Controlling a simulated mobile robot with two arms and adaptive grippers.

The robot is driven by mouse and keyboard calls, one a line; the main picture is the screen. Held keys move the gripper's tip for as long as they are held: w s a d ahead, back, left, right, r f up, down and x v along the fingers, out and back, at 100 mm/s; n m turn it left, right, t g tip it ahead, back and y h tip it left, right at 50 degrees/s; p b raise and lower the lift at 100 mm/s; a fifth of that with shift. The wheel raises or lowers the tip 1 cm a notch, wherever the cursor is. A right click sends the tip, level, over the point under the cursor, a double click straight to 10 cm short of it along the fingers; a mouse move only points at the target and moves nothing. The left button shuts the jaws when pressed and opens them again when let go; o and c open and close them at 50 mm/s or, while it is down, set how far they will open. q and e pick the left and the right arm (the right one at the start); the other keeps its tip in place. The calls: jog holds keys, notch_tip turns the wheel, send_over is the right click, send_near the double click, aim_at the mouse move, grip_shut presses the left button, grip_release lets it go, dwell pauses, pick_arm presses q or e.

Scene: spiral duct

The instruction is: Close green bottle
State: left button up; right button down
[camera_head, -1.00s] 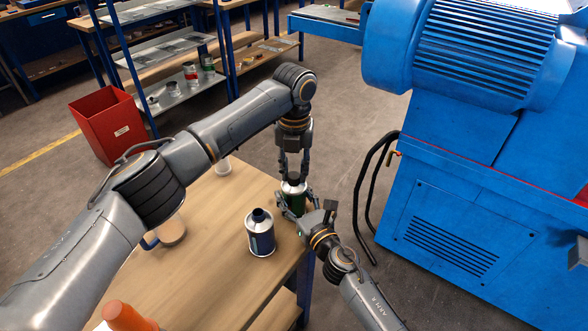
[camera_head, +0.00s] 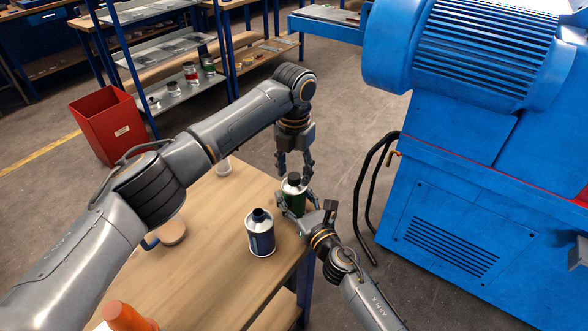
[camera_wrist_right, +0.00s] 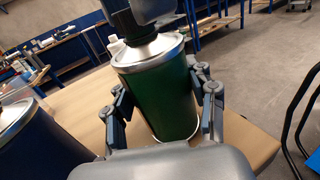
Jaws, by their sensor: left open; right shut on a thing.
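The green bottle (camera_head: 293,199) stands upright near the table's far right corner, with a silver shoulder and a black cap on its top. It also shows large in the right wrist view (camera_wrist_right: 162,92). My right gripper (camera_head: 293,208) is shut around the bottle's body, one finger on each side. My left gripper (camera_head: 295,172) points down right above the bottle, its fingers open on either side of the black cap (camera_wrist_right: 120,22). In the right wrist view a grey part of the left gripper hides part of the cap.
A blue bottle (camera_head: 260,235) with a dark cap stands close by on the wooden table (camera_head: 215,262). A mug (camera_head: 170,232) and an orange object (camera_head: 125,317) are nearer the left. A large blue machine (camera_head: 450,200) stands right of the table, a red bin (camera_head: 110,126) behind left.

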pick_arm(q)
jog(key=shift+r, duration=2.25)
jog(key=shift+c, duration=0.4)
